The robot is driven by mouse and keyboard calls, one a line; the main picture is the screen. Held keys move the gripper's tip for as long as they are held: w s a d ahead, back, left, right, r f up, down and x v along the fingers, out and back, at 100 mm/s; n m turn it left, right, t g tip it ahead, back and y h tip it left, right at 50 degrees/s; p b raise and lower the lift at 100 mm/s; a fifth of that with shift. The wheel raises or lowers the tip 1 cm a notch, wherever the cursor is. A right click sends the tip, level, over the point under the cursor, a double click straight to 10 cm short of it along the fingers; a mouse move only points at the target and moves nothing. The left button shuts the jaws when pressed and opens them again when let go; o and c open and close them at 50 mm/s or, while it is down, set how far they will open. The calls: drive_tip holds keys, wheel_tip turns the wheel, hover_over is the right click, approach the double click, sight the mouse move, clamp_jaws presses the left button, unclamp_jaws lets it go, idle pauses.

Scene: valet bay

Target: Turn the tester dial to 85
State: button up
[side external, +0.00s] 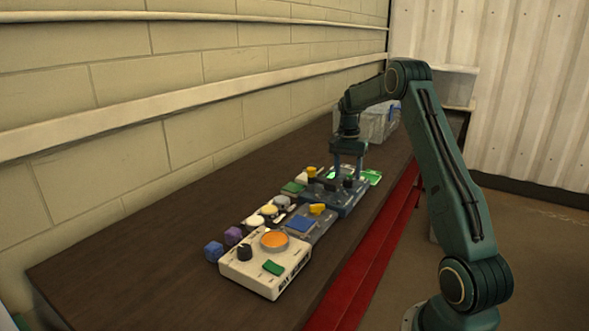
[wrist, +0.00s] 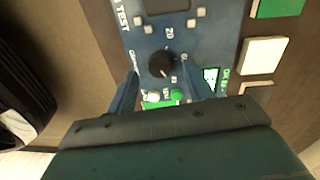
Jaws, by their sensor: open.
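The blue tester (side external: 343,203) sits on the dark bench in the side external view, and its blue panel (wrist: 143,47) fills the middle of the wrist view. Its round black dial (wrist: 161,64) has printed marks around it, one reading 20. A small light mark shows on the dial, but I cannot tell the exact setting. My gripper (side external: 349,178) points straight down over the tester. In the wrist view my gripper (wrist: 160,82) is open, with one finger to each side below the dial. I cannot tell whether either finger touches it.
A cream box (side external: 265,270) with an orange disc and black knob stands at the near end of the bench. Several small coloured blocks and knobs line the wall side. A grey bin (side external: 378,125) stands behind. The bench's near left is clear.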

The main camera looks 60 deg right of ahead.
sight(345, 179)
wheel_tip(345, 179, up, 11)
drive_tip(key=shift+w+r, duration=0.15)
drive_tip(key=shift+w, duration=0.15)
idle(0.5)
drive_tip(key=s+a+r+n+t+h, duration=0.15)
drive_tip(key=a+r+n, duration=0.3)
drive_tip(key=a, duration=0.75)
drive_tip(key=s+a+r+n+t, duration=0.1)
drive_tip(key=s+a+r+n, duration=0.3)
drive_tip(key=a, duration=0.8)
drive_tip(key=s+a+f+n+t, duration=0.2)
drive_tip(key=s+a+n, duration=0.2)
drive_tip(key=s+a, duration=0.3)
drive_tip(key=s+a+f+n+t+y, duration=0.1)
drive_tip(key=s+a+f+n, duration=0.2)
drive_tip(key=s+a, duration=0.4)
drive_tip(key=shift+s+a+n+t, duration=0.3)
drive_tip(key=shift+a+n, duration=0.45)
drive_tip(key=shift+a, duration=0.35)
drive_tip(key=shift+y, duration=0.25)
